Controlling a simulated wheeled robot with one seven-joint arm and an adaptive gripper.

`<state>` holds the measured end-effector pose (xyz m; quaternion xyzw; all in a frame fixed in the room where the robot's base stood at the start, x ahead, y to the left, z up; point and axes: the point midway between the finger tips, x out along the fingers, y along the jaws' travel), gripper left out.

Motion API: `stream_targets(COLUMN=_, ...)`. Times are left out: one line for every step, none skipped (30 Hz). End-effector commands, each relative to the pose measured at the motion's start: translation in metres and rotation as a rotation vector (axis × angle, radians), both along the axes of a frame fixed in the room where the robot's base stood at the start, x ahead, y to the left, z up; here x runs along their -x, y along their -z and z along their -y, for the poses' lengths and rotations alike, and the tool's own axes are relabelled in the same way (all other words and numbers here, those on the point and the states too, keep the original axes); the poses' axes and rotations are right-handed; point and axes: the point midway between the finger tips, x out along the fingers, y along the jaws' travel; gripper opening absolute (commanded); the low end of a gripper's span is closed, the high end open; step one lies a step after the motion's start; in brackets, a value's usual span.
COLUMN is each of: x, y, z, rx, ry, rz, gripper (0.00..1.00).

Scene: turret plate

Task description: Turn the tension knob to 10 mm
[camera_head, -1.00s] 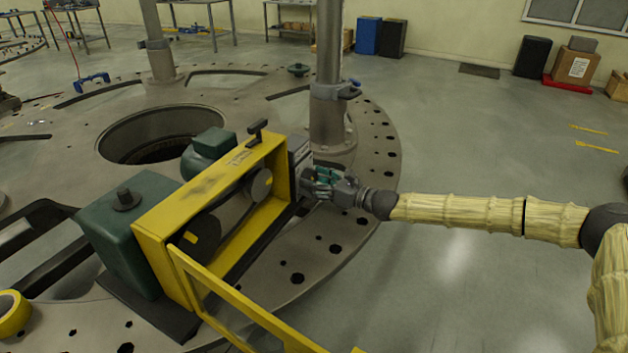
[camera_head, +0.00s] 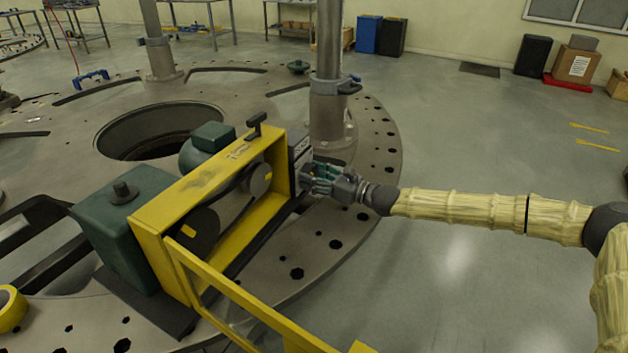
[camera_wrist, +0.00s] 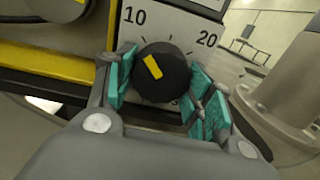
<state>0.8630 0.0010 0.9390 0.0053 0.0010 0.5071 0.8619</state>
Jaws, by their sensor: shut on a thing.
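The black tension knob (camera_wrist: 172,72) sits on a pale scale plate (camera_wrist: 180,22) in the wrist view. Its yellow mark points up and left, roughly towards the printed 10. The 20 is up and right of the knob. Another number below is partly hidden by the knob and a finger. My gripper (camera_wrist: 163,90) is shut on the knob, with teal finger pads on its left and right sides. In the head view my gripper (camera_head: 322,180) is at the right end of the yellow belt machine (camera_head: 210,190), and the knob is hidden behind the fingers.
The machine stands on a round steel plate (camera_head: 318,232) with bolt holes. A grey post (camera_head: 328,110) rises close behind my gripper. An open yellow guard (camera_head: 240,300) reaches towards the front.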

Motion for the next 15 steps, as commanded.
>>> stream_targets(x=-0.0005, y=0.0003, z=0.0006, rx=0.004, ry=0.001, rz=0.007, gripper=0.29)
stream_targets(x=-0.0005, y=0.0000, z=0.0006, rx=0.005, ry=0.001, rz=0.009, gripper=0.29)
stream_targets(x=-0.0005, y=-0.0004, z=0.0006, rx=0.006, ry=0.001, rz=0.010, gripper=0.29)
stream_targets(x=-0.0005, y=-0.0006, z=0.0006, rx=0.006, ry=0.001, rz=0.010, gripper=0.29)
stream_targets(x=-0.0005, y=-0.0006, z=0.0006, rx=0.005, ry=0.001, rz=0.010, gripper=0.29)
stream_targets(x=-0.0005, y=-0.0006, z=0.0006, rx=0.005, ry=0.001, rz=0.010, gripper=0.29)
stream_targets(x=-0.0005, y=-0.0006, z=0.0006, rx=0.005, ry=0.001, rz=0.010, gripper=0.29)
stream_targets(x=-0.0006, y=-0.0005, z=0.0007, rx=0.005, ry=0.001, rz=0.010, gripper=0.29)
stream_targets(x=-0.0006, y=-0.0005, z=0.0007, rx=0.005, ry=0.001, rz=0.010, gripper=0.29)
stream_targets(x=-0.0006, y=-0.0005, z=0.0007, rx=0.005, ry=0.001, rz=0.010, gripper=0.58)
stream_targets(x=-0.0006, y=-0.0005, z=0.0006, rx=0.005, ry=0.001, rz=0.010, gripper=0.63)
stream_targets(x=-0.0005, y=-0.0005, z=0.0005, rx=0.005, ry=0.001, rz=0.009, gripper=0.71)
stream_targets(x=-0.0005, y=-0.0005, z=0.0005, rx=0.005, ry=0.001, rz=0.009, gripper=0.74)
stream_targets(x=-0.0005, y=-0.0005, z=0.0004, rx=0.005, ry=0.001, rz=0.009, gripper=0.74)
stream_targets(x=-0.0004, y=-0.0004, z=0.0003, rx=0.005, ry=0.001, rz=0.009, gripper=0.74)
